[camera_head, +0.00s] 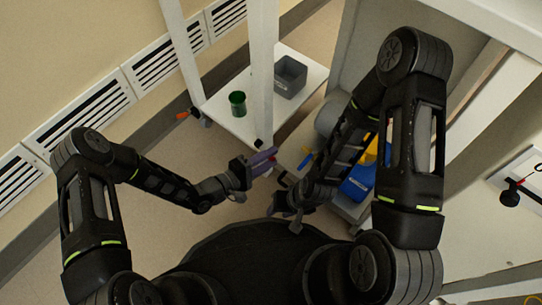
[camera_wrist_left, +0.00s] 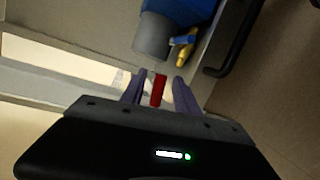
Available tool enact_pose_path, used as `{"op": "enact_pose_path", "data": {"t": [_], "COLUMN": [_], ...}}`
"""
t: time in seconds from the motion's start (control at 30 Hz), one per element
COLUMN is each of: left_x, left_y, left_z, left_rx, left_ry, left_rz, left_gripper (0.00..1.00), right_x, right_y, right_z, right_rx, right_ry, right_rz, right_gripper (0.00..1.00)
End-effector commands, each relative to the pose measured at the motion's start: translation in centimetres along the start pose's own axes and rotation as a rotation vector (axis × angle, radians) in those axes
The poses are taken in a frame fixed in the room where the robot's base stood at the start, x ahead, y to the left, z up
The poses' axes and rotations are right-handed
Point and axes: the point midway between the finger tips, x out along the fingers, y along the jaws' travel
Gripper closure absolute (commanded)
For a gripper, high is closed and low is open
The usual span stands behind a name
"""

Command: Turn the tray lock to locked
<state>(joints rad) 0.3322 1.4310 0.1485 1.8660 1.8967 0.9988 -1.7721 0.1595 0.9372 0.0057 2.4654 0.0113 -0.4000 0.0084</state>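My left gripper (camera_head: 264,158) has purple fingers and reaches toward the lower front of the white shelf unit. In the left wrist view its two fingers (camera_wrist_left: 159,92) are apart, with a small red bar (camera_wrist_left: 158,90) between them and gaps on both sides. The red bar may be the tray lock's handle; its markings and locked or unlocked position cannot be read. My right gripper (camera_head: 284,205) hangs low near my base, away from the bar, and its fingers are too small and dark to judge.
A green cup (camera_head: 237,103) and a grey bin (camera_head: 290,76) stand on the white shelf (camera_head: 225,110). A blue container (camera_head: 357,184) and a grey cylinder (camera_wrist_left: 152,36) are near the left gripper. A black curved handle (camera_wrist_left: 236,50) lies right of it.

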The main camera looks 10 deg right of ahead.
Motion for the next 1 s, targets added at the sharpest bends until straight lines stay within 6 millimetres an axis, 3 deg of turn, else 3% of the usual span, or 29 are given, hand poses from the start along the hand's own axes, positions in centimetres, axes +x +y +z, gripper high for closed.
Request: {"op": "enact_pose_path", "data": {"t": [0.3,0.43,0.77,1.0], "left_x": [-5.2,-6.5,-6.9,-6.6], "left_y": [0.3,0.2,0.0,0.8], "left_z": [0.0,0.0,0.0,0.9], "left_rx": [-0.002,0.000,-0.001,0.020], "left_ry": [0.003,0.001,0.000,-0.073], "left_rz": [-0.001,0.000,0.000,-0.015], "left_gripper": [0.63,0.63,0.64,0.83], "right_x": [-2.2,-2.6,-2.5,-2.5], "right_y": [-0.7,-0.8,-0.8,-0.8], "right_z": [0.1,0.2,0.2,0.2], "right_rx": [-0.001,-0.002,-0.001,-0.001], "right_ry": [-0.009,-0.012,-0.013,-0.013], "right_rz": [0.000,0.000,0.000,0.000], "right_gripper": [0.64,0.64,0.64,0.64]}}
